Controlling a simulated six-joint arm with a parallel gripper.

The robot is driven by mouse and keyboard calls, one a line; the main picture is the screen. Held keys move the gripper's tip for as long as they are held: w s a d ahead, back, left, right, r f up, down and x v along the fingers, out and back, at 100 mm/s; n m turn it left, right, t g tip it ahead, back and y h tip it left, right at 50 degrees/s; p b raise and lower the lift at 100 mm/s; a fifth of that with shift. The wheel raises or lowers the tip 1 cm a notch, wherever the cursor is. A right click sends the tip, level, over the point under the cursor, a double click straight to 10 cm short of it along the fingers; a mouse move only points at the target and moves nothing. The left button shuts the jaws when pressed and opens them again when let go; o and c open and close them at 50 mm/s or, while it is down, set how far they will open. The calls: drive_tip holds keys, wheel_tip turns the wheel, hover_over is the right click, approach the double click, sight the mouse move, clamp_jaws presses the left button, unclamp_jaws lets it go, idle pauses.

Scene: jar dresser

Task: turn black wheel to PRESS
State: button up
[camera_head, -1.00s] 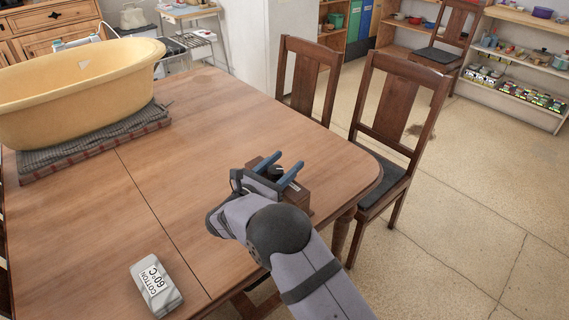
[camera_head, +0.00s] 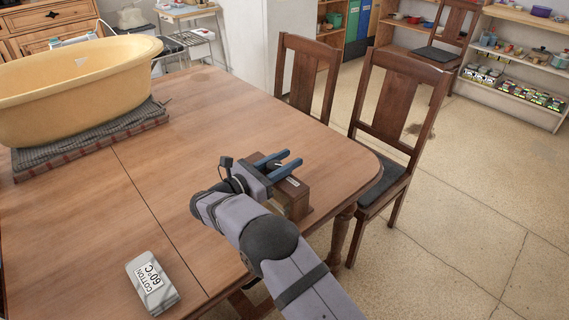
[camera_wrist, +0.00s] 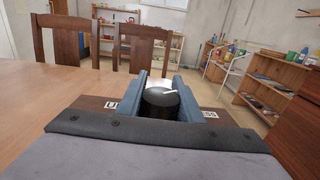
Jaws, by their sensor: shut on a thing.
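The black wheel (camera_wrist: 160,99) is a round knob with a white mark on top, which points right and slightly away in the wrist view. It stands on a brown wooden box (camera_head: 293,201) near the table's right end. White labels flank it: the left one (camera_wrist: 112,105) starts with "U", and the right one (camera_wrist: 209,114) shows its end, "SS". My gripper (camera_head: 290,157) has its two blue fingers on either side of the wheel, shut on it. The fingers and wrist hide the wheel in the head view and parts of both labels in the wrist view.
The wooden table (camera_head: 190,130) is clear around the box. A grey-white packet marked "COTTON 60°C" (camera_head: 153,284) lies at the near left. A yellow tub (camera_head: 75,95) rests on folded cloth at the far left. Chairs (camera_head: 396,110) stand close behind the box.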

sight(268, 170)
drive_tip(key=shift+s+d+m+g+h+b, duration=0.2)
drive_tip(key=shift+m+g+h+b, duration=0.55)
drive_tip(key=shift+g, duration=0.25)
drive_tip(key=o, duration=1)
drive_tip(key=shift+s, duration=0.1)
drive_tip(key=shift+o, duration=0.2)
drive_tip(key=shift+b+v, duration=0.35)
drive_tip(key=shift+v, duration=3.25)
